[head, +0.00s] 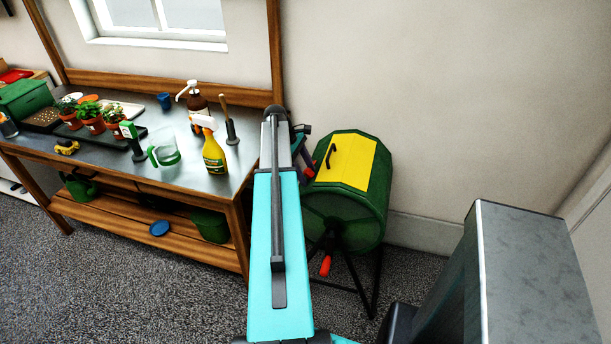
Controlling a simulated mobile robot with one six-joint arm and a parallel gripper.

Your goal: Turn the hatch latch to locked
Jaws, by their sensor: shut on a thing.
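A green drum (346,214) on a dark stand has a yellow hatch (352,172) in its upper side, and the hatch is closed. A black curved handle (331,155) stands on the hatch's left part. My gripper (309,172) is at the left edge of the hatch, mostly hidden behind my arm. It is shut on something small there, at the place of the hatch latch. The latch itself and its angle are hidden by my gripper and arm.
A wooden bench with a metal top (183,182) stands left of my arm. It holds a yellow spray bottle (213,153), a clear jug (165,150), a brown pump bottle (197,103) and potted plants (89,112). A red-gripped crank (325,265) hangs below the drum.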

